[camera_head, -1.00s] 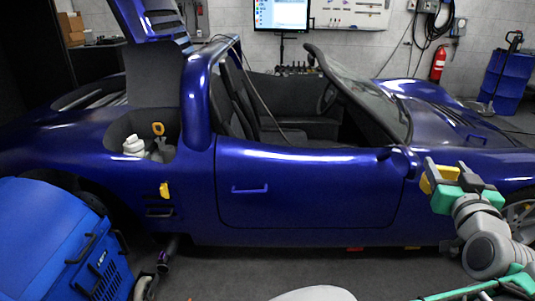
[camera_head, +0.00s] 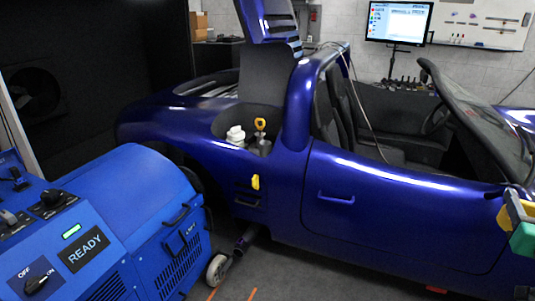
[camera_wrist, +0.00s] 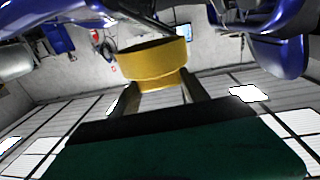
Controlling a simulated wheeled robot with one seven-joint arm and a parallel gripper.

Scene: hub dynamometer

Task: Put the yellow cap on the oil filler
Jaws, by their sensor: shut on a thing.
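My gripper (camera_wrist: 158,92) is shut on the yellow cap (camera_wrist: 153,62), a wide round piece with a narrower lower part between the fingers in the wrist view. In the head view, the cap (camera_head: 506,216) and part of my teal-and-grey gripper (camera_head: 523,235) show at the far right edge, beside the car door. The open bay behind the seats holds a grey upright neck (camera_head: 264,146), which looks like the oil filler, beside a yellow ring handle (camera_head: 260,124) and a white reservoir (camera_head: 236,136). The cap is far from the neck. The neck's opening is too small to make out.
The blue car (camera_head: 400,200) fills the middle, with its rear lid (camera_head: 268,20) raised. A blue dynamometer unit (camera_head: 110,225) reading READY stands at the front left. A yellow tab (camera_head: 255,182) is on the car's side. Some floor (camera_head: 330,280) is clear in front of the car.

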